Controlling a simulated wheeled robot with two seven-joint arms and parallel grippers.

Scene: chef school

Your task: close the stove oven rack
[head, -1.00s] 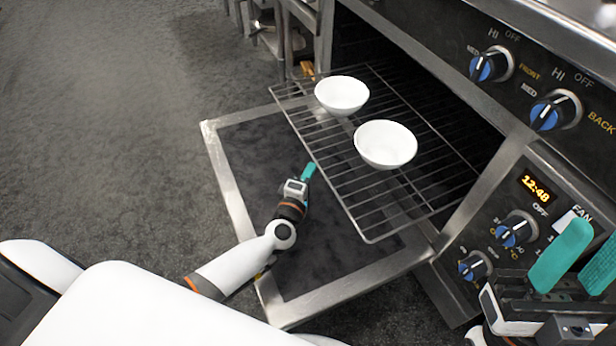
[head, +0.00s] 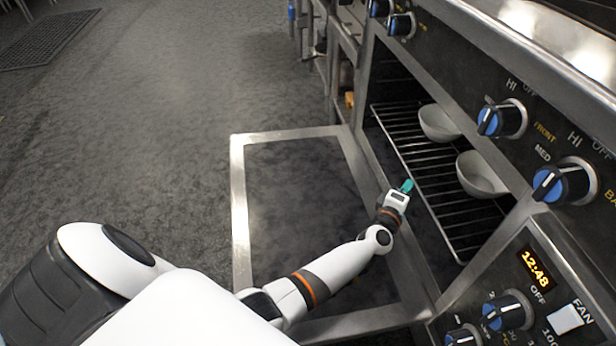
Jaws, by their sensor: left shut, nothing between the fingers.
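The wire oven rack (head: 437,178) sits mostly inside the oven cavity, with its front edge near the opening. Two white bowls rest on it, a far one (head: 438,124) and a nearer one (head: 481,176), both partly hidden by the oven's front frame. My left gripper (head: 406,187) is shut and empty, with teal fingertips at the rack's front edge. I cannot tell whether they touch it. My right gripper is out of view.
The oven door (head: 238,200) hangs open and low below my left arm. The control panel with blue knobs (head: 501,119) and a clock (head: 536,267) is at the right. Open grey floor (head: 150,120) lies to the left.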

